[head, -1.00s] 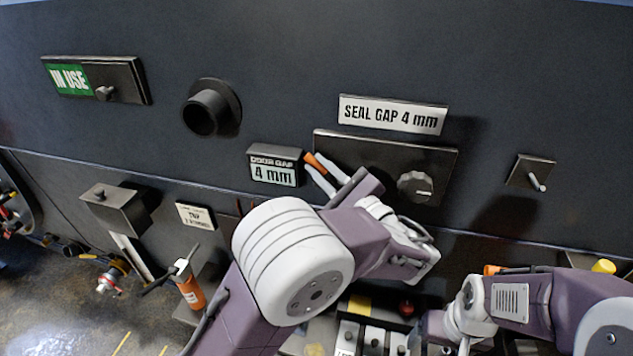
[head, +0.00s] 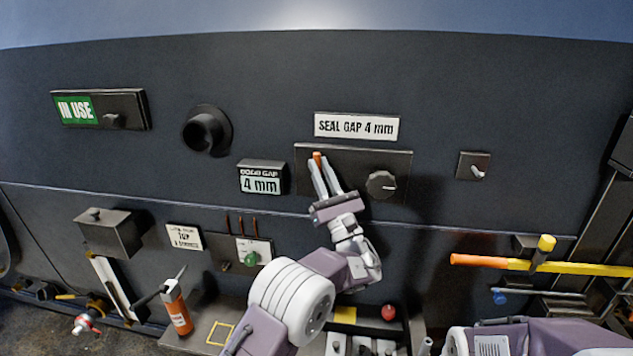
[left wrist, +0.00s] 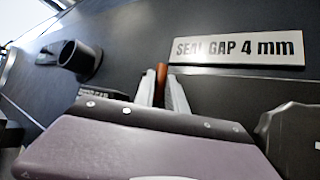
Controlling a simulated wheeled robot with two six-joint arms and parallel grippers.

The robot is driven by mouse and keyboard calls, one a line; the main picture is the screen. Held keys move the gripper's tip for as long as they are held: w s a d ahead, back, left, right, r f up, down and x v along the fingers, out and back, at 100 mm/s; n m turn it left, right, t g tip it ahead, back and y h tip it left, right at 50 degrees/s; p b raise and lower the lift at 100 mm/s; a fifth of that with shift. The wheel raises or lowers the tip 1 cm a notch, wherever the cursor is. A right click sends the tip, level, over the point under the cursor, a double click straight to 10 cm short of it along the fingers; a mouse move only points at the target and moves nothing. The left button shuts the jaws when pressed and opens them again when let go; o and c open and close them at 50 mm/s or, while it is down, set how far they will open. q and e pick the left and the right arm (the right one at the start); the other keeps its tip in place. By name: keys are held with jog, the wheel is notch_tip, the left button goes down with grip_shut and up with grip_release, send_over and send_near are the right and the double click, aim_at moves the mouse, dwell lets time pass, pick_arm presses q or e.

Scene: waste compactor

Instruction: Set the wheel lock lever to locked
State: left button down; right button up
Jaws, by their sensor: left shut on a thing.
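The lever with an orange grip (head: 317,157) stands at the left part of the dark seal gap panel (head: 350,156); I take it to be the wheel lock lever. My left gripper (head: 319,172) is shut on the orange grip, which points nearly straight up. In the left wrist view, the orange grip (left wrist: 161,76) sits between the two pale fingers of my left gripper (left wrist: 161,92). The lever's base is hidden behind the fingers. No lock marking is readable. My right gripper is out of view; only its arm shows at the bottom right.
A round knob (head: 381,185) is right of the lever, and a small toggle (head: 477,171) is further right. The door gap display (head: 261,178) is close on the left. A yellow bar with an orange end (head: 545,264) lies at the right.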

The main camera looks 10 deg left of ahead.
pick_arm(q)
jog(key=shift+d+r+m+t+h+b, duration=0.2)
jog(key=shift+m+t+h+b, duration=0.1)
jog(key=shift+m+t, duration=0.15)
jog(key=shift+r, duration=0.1)
jog(key=c, duration=1.7)
grip_release()
jog(key=shift+o, duration=0.3)
jog(key=shift+w, duration=0.1)
jog(key=shift+f+m, duration=0.2)
jog(key=shift+m, duration=0.05)
jog(key=b+v, duration=0.4)
jog(key=v, duration=0.5)
jog(key=shift+a, duration=0.1)
